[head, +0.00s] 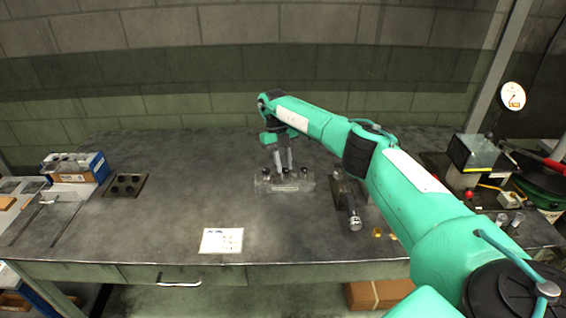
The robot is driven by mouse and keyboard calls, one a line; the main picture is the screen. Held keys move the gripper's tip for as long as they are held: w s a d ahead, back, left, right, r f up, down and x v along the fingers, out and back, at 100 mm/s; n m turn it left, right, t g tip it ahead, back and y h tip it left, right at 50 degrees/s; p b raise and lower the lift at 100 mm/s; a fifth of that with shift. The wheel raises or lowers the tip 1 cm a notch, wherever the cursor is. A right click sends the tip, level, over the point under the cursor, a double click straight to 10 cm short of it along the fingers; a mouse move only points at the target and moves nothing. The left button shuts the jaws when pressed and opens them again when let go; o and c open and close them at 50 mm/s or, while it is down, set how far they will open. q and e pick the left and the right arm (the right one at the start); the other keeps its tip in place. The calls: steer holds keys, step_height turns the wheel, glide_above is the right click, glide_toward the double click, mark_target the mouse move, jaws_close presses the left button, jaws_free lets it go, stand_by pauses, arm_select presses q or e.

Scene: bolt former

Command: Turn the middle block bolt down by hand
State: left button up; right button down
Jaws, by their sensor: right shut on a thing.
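The pale metal block (262,187) sits on the grey workbench near the middle, with a small label on its front. Dark bolt heads show along its top at the left and right. My right gripper (284,173) comes down from above onto the block's middle, fingers pointing down. It is shut on the middle block bolt, which the fingers mostly hide. How far that bolt is turned in cannot be told. My left gripper is not in view.
A dark fixture with a silver cylinder (355,222) stands right of the block. A white printed card (221,241) lies at the front. A dark plate with round holes (125,185) and a blue box (88,167) are at the left. The bench between is clear.

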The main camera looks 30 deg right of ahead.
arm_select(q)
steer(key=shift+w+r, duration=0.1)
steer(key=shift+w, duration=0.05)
arm_select(e)
steer(key=shift+d+r+m, duration=0.1)
steer(key=shift+r+m, duration=0.05)
steer(key=shift+m, duration=0.15)
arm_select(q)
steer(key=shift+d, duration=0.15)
arm_select(e)
steer(key=c, duration=1.2)
jaws_free()
steer(key=shift+c, duration=0.2)
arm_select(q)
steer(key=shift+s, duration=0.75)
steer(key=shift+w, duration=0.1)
